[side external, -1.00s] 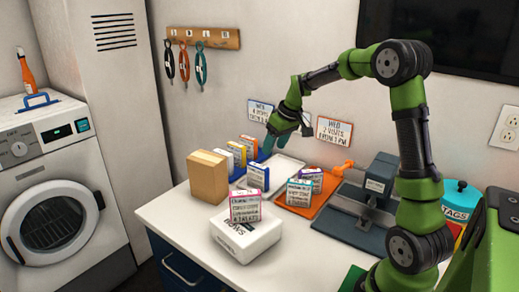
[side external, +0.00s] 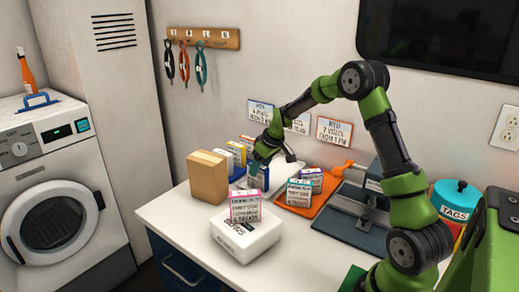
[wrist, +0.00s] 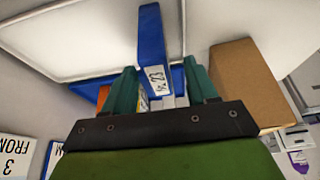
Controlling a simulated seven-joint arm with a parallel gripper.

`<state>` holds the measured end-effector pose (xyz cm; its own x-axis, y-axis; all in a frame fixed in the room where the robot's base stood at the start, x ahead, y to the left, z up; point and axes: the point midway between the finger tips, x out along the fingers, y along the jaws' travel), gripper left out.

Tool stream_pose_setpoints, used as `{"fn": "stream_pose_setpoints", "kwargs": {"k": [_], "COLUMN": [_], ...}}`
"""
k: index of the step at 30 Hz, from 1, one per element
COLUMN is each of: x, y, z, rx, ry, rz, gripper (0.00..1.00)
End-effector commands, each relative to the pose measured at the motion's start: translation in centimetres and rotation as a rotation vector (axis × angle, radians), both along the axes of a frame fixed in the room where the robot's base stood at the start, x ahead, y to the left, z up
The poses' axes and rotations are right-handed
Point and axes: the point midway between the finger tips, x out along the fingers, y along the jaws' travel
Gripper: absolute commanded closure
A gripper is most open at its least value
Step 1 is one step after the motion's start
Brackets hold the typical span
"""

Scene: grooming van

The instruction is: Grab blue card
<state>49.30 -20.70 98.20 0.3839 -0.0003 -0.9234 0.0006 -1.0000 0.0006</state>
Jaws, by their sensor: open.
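The blue card (wrist: 152,35) stands on edge in the wrist view, its white label strip marked No. 23 facing me. My gripper (wrist: 160,72) is open, its two teal fingers apart, one on each side of the card in that picture. I cannot tell whether the fingertips reach down around it. In the side view my gripper (side external: 252,172) points down over the card's spot beside the cardboard box, and it hides most of the card. Several other cards (side external: 238,152) stand in a row behind, in a blue holder.
The cardboard box (side external: 208,177) stands close to the left of my gripper. A pale metal tray (wrist: 75,30) lies beside the blue card. A white box (side external: 247,238) bears a pink-edged card (side external: 246,208) in front. An orange tray (side external: 322,204) with two cards is to the right.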

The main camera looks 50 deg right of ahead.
Motion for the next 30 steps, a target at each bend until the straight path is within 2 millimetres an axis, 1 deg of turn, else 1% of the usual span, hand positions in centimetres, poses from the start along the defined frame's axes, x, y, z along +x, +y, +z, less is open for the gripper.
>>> {"fn": "stream_pose_setpoints", "kwargs": {"k": [3,6,9,12,17,18,28,29,30], "x": [0.7,1.4,1.8,1.9,1.9,1.9,1.9,1.9,1.9], "y": [-0.1,-0.2,-0.2,-0.2,-0.2,-0.2,-0.2,-0.2,-0.2], "z": [-1.8,-3.2,-4.0,-4.4,-4.3,-4.3,-4.3,-4.3,-4.3], "rx": [0.003,0.002,0.002,0.0,0.0,0.0,0.001,0.001,0.0], "ry": [0.004,0.003,0.002,0.001,0.001,0.001,0.001,0.001,0.001], "rz": [0.0,0.001,0.001,0.0,0.0,0.0,0.0,0.0,0.0], "gripper": [0.43,0.43,0.43,0.43,0.43,0.44,0.95,0.98,0.98]}}
